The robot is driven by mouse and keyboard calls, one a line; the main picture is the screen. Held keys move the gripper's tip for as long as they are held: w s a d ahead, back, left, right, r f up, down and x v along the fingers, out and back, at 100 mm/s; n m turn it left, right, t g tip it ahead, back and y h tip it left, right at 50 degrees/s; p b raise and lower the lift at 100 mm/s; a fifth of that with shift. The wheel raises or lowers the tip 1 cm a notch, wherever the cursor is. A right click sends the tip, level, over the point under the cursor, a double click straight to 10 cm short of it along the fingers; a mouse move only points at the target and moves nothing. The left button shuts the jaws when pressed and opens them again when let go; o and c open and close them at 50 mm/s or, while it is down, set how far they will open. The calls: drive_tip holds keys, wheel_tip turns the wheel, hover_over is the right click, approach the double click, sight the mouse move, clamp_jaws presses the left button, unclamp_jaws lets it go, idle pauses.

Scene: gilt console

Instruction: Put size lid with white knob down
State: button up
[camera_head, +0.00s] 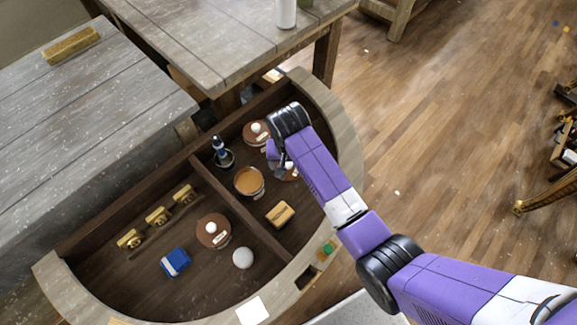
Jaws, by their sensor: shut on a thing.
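My gripper (275,161) hangs over the right part of the half-round console and is shut on a brown lid with a white knob (292,175). My gripper and arm partly hide this lid. Whether it touches the console floor, I cannot tell. A similar brown lid with a white knob (254,139) is just left of and behind my gripper. Another one (211,239) sits in the left compartment. An open round jar (249,182) with tan contents stands in front and left of my gripper.
The console has a raised pale rim (345,130) and a dark divider (238,210). A dark bottle (219,150), a yellow block (280,214), a white ball (243,258), a blue box (175,262) and brass pieces (157,216) stand inside. Wooden tables (225,45) adjoin behind.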

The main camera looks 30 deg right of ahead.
sight(289, 173)
drive_tip(key=shift+f, duration=1.25)
drive_tip(key=shift+f, duration=0.2)
drive_tip(key=o, duration=1.3)
drive_tip(key=shift+r, duration=0.1)
drive_tip(key=r, duration=0.4)
drive_tip(key=s+r, duration=0.1)
drive_tip(key=r, duration=0.7)
drive_tip(key=shift+s+a, duration=0.3)
drive_tip(key=shift+a, duration=0.1)
